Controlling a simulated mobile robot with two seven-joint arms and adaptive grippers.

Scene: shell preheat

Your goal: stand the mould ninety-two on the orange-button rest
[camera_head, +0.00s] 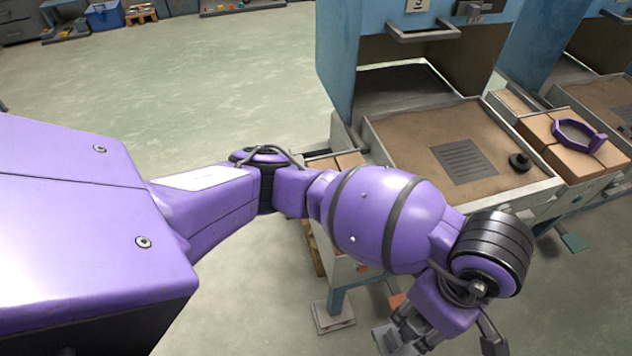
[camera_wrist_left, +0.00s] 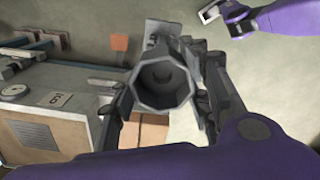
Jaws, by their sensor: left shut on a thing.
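A grey, many-sided cup-shaped mould (camera_wrist_left: 163,82) shows open end on in the left wrist view, between the fingers of my left gripper (camera_wrist_left: 168,90). The gripper is shut on it. Any number on the mould cannot be read. In the head view my left gripper (camera_head: 440,338) hangs low at the bottom edge, in front of the nearest station, and the mould is hard to make out there. A small orange spot (camera_head: 362,268) shows on that station's front; I cannot tell whether it is the rest's button.
The station has a sand-coloured tray (camera_head: 405,136) with a dark grate (camera_head: 464,160) and a black knob (camera_head: 520,162). A purple ring (camera_head: 579,136) lies on bricks at the right. An orange plate (camera_wrist_left: 119,43) is beyond the mould. Open floor (camera_head: 220,75) lies left.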

